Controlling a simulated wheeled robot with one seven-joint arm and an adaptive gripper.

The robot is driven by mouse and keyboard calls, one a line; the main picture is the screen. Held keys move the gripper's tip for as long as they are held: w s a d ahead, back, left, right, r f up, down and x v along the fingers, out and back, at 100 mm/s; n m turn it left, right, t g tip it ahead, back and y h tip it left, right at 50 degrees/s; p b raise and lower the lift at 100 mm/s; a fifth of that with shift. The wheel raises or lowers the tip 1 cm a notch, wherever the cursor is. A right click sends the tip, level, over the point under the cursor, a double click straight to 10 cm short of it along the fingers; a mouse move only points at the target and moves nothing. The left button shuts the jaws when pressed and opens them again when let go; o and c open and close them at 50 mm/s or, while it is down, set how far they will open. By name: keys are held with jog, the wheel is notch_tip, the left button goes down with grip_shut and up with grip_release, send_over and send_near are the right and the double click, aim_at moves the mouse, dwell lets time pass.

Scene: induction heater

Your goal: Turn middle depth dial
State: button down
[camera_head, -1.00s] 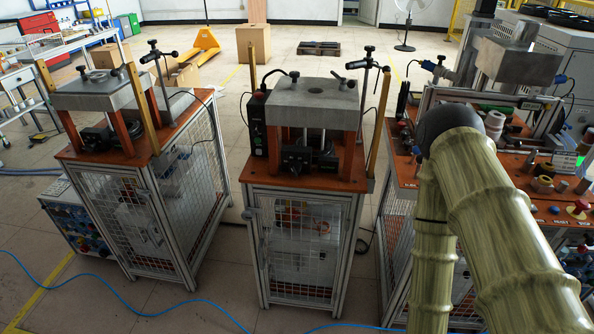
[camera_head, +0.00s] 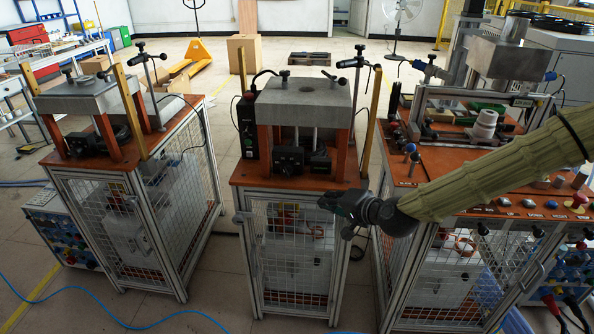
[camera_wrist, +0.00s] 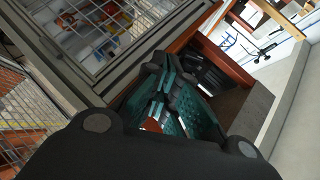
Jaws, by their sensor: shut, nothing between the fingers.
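The middle station (camera_head: 237,182) has an orange-brown top, a thick grey plate (camera_head: 303,97) on posts and a mesh cage below. A black block with a round knob-like front (camera_head: 289,160) sits under the plate, near the front edge. It may be the depth dial; its markings are too small to read. My gripper (camera_head: 324,203) is shut and empty. It points left in front of the cage's upper right, below the top's front edge and to the right of and lower than the black block. In the wrist view, my teal-padded fingers (camera_wrist: 165,82) are together; I cannot make out a dial there.
A similar station (camera_head: 100,100) stands to the left. The right station (camera_head: 420,165) carries buttons and fittings, and my arm passes before it. Upright yellow bars (camera_head: 371,120) flank the middle plate. A blue cable (camera_head: 120,312) lies on the floor.

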jog(key=w+r+t, duration=0.1)
jog(key=w+r, duration=0.2)
jog(key=r, duration=0.4)
send_near(289, 163)
jog(key=w, duration=0.2)
jog(key=w+p, duration=0.1)
jog(key=shift+w+d+f+y, duration=0.3)
jog(key=shift+w+d+y, duration=0.05)
jog(key=shift+d+y, duration=0.05)
jog(key=shift+w+a+f, duration=0.1)
jog(key=shift+a+f, duration=0.15)
jog(key=shift+a, duration=0.35)
jog(key=shift+w+a+f, duration=0.1)
jog(key=shift+a+f, duration=0.15)
jog(key=shift+a, duration=0.4)
jog(key=shift+a+f, duration=0.3)
jog(key=shift+a, duration=0.3)
jog(key=shift+r+p, duration=0.1)
jog(key=shift+p, duration=0.3)
